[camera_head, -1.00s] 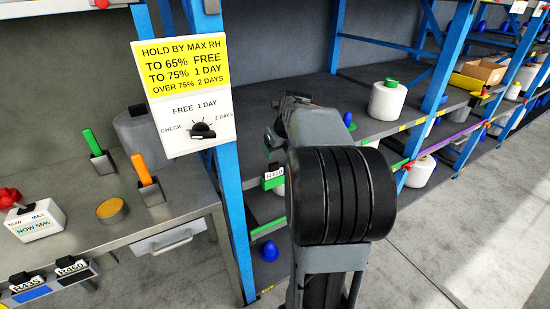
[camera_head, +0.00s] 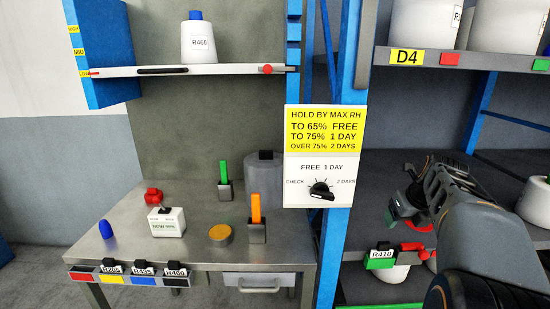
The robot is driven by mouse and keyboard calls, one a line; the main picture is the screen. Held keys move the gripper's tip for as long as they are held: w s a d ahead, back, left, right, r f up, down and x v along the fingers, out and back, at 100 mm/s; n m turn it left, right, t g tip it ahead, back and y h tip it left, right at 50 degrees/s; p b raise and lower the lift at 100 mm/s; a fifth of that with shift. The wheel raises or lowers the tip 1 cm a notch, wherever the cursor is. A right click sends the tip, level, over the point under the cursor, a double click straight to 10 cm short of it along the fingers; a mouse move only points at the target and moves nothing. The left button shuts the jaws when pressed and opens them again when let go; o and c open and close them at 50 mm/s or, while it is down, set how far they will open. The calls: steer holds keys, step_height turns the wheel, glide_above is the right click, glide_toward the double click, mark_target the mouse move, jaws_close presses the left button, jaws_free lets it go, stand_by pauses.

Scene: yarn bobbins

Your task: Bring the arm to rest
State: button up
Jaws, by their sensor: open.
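My arm reaches in from the lower right. My gripper (camera_head: 403,208) is at its far end, in front of the shelf bay to the right of the blue post. It is open, and I see nothing held in it. Its fingertips are small and dark against the shelf. A green tag marked R410 (camera_head: 381,260) and a white bobbin show below the gripper.
A steel bench (camera_head: 195,250) on the left bears a red knob, a white meter, and green and orange handled tools. A bobbin marked R460 (camera_head: 199,43) stands on the shelf above. A yellow sign (camera_head: 325,130) hangs on the blue post (camera_head: 340,240).

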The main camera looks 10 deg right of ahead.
steer(key=s+a+f+m, duration=0.3)
steer(key=a+m, duration=0.4)
steer(key=m, duration=0.4)
steer(key=s+a+f+m, duration=0.4)
steer(key=a+m, duration=0.4)
steer(key=m, duration=0.4)
steer(key=s+a+f+m+g, duration=0.1)
steer(key=s+a+f+m, duration=0.3)
steer(key=a+m, duration=0.4)
steer(key=shift+s+m+y, duration=0.3)
steer(key=shift+s+m, duration=0.5)
steer(key=shift+m, duration=1.1)
